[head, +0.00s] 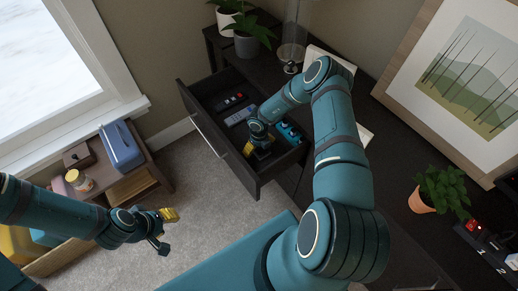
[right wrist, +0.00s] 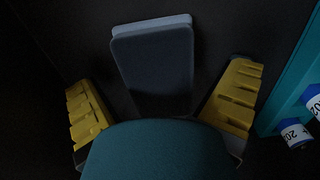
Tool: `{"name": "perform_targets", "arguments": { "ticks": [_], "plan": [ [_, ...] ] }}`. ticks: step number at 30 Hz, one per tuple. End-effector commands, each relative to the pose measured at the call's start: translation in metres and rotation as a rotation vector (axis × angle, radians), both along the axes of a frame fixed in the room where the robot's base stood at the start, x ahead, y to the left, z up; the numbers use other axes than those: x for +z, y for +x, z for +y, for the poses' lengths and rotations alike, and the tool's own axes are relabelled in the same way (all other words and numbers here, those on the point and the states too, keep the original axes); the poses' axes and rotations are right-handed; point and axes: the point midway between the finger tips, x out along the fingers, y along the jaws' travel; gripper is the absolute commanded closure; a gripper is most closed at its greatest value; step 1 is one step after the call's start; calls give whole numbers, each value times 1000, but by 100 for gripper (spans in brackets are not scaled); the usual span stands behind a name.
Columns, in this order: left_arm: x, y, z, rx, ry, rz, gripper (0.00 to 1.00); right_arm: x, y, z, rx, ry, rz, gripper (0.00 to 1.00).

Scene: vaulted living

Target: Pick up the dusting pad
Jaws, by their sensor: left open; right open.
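A flat, rounded slab, dark blue-grey with a paler edge, looks like the dusting pad (right wrist: 155,65). It lies on the dark drawer floor in the right wrist view. My right gripper (right wrist: 160,88) is open, with its yellow fingers on either side of the pad and apart from it. The near end of the pad is hidden by my own teal wrist part. In the head view my right gripper (head: 261,150) reaches down into the open drawer (head: 213,133), and I cannot make out the pad there. My left gripper (head: 164,229) is open and empty above the carpet.
The drawer also holds a dark remote (head: 231,101), a grey remote-like item (head: 240,116) and blue items (head: 289,132). A side table (head: 140,178) with a blue box (head: 121,146) is near my left arm.

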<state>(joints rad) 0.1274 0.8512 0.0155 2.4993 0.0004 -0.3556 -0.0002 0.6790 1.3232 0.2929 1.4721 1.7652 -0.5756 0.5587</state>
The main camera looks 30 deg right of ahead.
Motion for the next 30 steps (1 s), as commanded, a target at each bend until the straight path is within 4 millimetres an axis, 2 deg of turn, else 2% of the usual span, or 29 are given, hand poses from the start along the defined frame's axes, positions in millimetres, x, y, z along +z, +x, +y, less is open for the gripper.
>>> {"name": "perform_targets", "arguments": {
  "ticks": [3,4,10,14,15,22,26,30],
  "plan": [
    [1,0,0,0,0,0,60,1,0,0,0,0,-1,0],
    [1,0,0,0,0,0,60,1,0,0,0,0,-1,4],
    [1,0,0,0,0,0,60,1,0,0,0,0,-1,74],
    [1,0,0,0,0,0,60,2,1,0,0,0,-1,74],
    [1,0,0,0,0,0,60,2,1,0,0,0,-1,80],
    [2,0,0,0,0,1,60,6,1,0,0,-1,-2,80],
    [8,-1,0,0,0,3,60,24,1,-1,0,0,-3,80],
    [17,-3,0,-2,-1,7,60,53,2,-1,0,-1,-4,80]
  ]
}}
